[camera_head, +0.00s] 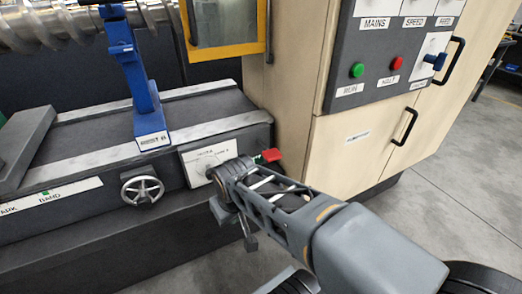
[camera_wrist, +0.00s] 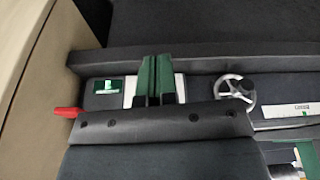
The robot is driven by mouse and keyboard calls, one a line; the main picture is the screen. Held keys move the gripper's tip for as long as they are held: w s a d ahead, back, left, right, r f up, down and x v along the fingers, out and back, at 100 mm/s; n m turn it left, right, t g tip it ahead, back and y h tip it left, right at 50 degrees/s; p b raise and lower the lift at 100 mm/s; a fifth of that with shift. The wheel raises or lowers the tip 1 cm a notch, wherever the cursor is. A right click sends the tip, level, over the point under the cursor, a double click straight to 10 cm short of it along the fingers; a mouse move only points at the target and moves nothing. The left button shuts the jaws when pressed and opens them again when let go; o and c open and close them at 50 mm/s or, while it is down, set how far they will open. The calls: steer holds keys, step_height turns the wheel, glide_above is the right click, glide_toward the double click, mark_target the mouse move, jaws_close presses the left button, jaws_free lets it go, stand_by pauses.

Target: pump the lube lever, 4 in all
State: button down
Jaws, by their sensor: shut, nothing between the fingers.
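A red lever handle (camera_head: 270,156) sticks out by a green label at the right end of the machine bed's front, close to the beige cabinet. The red handle also shows at the left in the wrist view (camera_wrist: 68,112). A white plate (camera_head: 206,160) with a small knob and unreadable print is left of it; it shows partly behind my fingers in the wrist view (camera_wrist: 129,93). My gripper (camera_wrist: 156,64) has green fingers held together, empty, in front of that plate and to the right of the red handle in the wrist view. My arm hides part of the plate in the head view.
A spoked handwheel (camera_head: 142,190) is left of the plate. A blue upright (camera_head: 140,85) stands on the bed. The beige cabinet (camera_head: 350,150) with buttons and black handles rises at the right. Open floor (camera_head: 450,190) lies right of the cabinet.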

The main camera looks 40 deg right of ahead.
step_height(320, 180, up, 12)
steer(key=m+t+p, duration=0.4)
steer(key=m+p, duration=0.2)
steer(key=m, duration=0.4)
glide_above(266, 149)
steer(key=d, duration=0.1)
steer(key=shift+w+r, duration=0.2)
steer(key=shift+w, duration=0.1)
steer(key=shift+f, duration=0.1)
steer(key=f+b, duration=0.2)
steer(key=s+f+b, duration=0.1)
steer(key=f+b, duration=0.1)
steer(key=f, duration=0.1)
steer(key=f+b, duration=0.3)
steer(key=shift+s+f, duration=0.15)
steer(key=shift+f, duration=0.1)
steer(key=shift+f, duration=0.1)
steer(key=shift+f+b, duration=0.3)
steer(key=shift+b, duration=0.25)
